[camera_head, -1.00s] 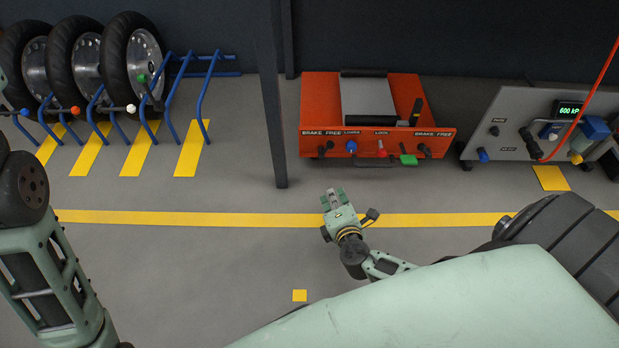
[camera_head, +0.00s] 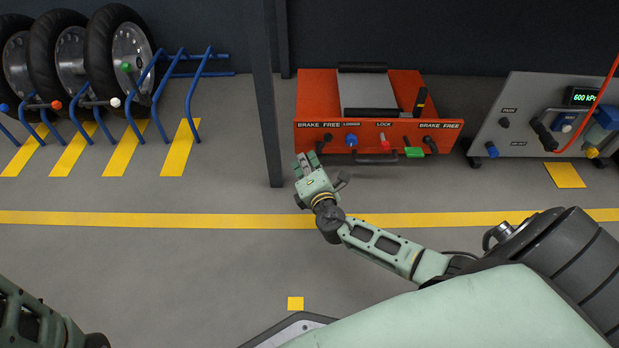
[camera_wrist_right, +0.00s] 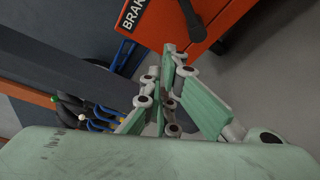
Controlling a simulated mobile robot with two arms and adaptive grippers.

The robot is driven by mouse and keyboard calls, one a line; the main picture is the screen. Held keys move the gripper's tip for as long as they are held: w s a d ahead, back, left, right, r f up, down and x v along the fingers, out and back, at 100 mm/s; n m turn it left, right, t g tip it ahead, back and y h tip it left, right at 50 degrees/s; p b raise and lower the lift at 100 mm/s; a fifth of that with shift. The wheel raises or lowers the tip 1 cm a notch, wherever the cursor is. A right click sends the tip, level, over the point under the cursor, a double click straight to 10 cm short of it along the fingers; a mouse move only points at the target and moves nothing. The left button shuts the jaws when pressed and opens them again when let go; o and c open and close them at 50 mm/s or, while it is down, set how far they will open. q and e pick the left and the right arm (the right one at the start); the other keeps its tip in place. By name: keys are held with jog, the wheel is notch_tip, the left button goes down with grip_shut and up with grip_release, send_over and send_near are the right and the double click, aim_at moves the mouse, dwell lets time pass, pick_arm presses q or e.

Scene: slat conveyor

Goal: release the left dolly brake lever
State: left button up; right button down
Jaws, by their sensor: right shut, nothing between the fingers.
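The orange dolly (camera_head: 335,105) stands on the floor at the back, with two "BRAKE FREE" labels on its front. Its left brake lever (camera_head: 323,144) is a small black lever under the left label. In the right wrist view, a black lever (camera_wrist_right: 192,20) hangs from the orange front (camera_wrist_right: 215,12), just beyond the fingertips. My right gripper (camera_head: 306,159) is shut and empty, a little in front of and left of the lever, with a visible gap; its fingers also show in the right wrist view (camera_wrist_right: 175,62). My left arm shows at the lower left, its gripper outside the view.
A dark post (camera_head: 268,110) stands close to the left of the dolly and my right gripper. Red, blue and green controls sit along the dolly's front. A grey pressure unit (camera_head: 520,105) stands right; a blue wheel rack (camera_head: 190,90) stands left. The floor in front is open.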

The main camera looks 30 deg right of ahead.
aim_at(324, 143)
jog(key=shift+d+r, duration=0.25)
jog(key=shift+d, duration=0.35)
jog(key=shift+d+r, duration=0.25)
jog(key=shift+d, duration=0.35)
jog(key=shift+d+r, duration=0.25)
jog(key=shift+d, duration=0.35)
